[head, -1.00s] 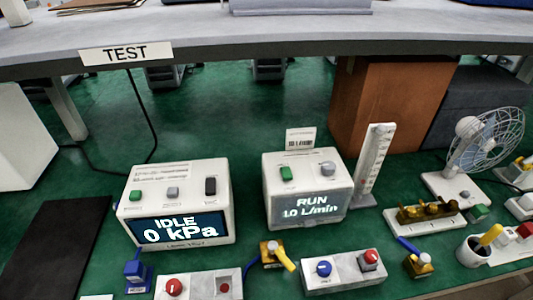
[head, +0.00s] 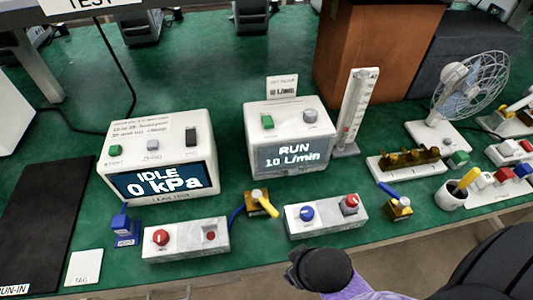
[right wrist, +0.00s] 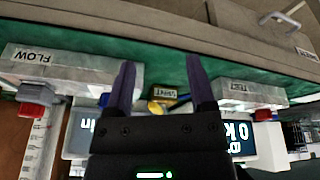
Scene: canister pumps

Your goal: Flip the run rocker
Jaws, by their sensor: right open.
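No switch in view carries a readable "run rocker" label. A dark upright rocker-like switch (head: 191,136) sits on top of the white leak-test box (head: 170,196), right of a green and a grey button. That box's screen reads IDLE 0 kPa. The flow box (head: 286,133) reads RUN 10 L/min and has a green button (head: 267,121) and a grey knob (head: 310,116). My right gripper (right wrist: 160,62) is open and empty in the right wrist view, apart from the panels beyond. My left gripper is out of view.
Low control blocks with red and blue knobs (head: 307,213) line the bench front. Yellow-handled valve (head: 262,203), blue-handled valve (head: 397,206), cup (head: 452,195) and fan (head: 470,95) stand nearby. A dark mat (head: 45,220) with a RUN-IN label lies at left.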

